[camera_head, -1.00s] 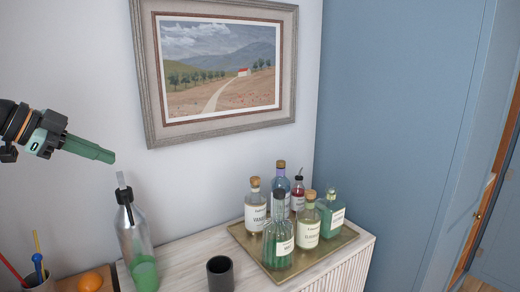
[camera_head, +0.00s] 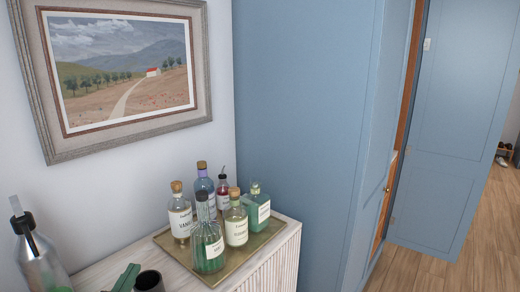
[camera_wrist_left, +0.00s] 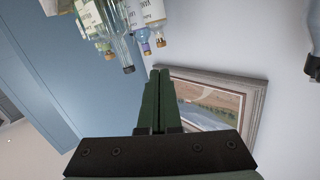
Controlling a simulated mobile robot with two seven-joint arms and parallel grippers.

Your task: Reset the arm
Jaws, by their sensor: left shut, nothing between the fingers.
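The rest of that arm is out of the head view. My right gripper is not in view.
A brass tray (camera_head: 165,240) with several bottles stands on the pale sideboard (camera_head: 100,272). A clear bottle with a pourer (camera_head: 42,262) stands at the left. A framed picture (camera_head: 122,70) hangs above. Blue panels and open wooden floor (camera_head: 440,272) lie to the right.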

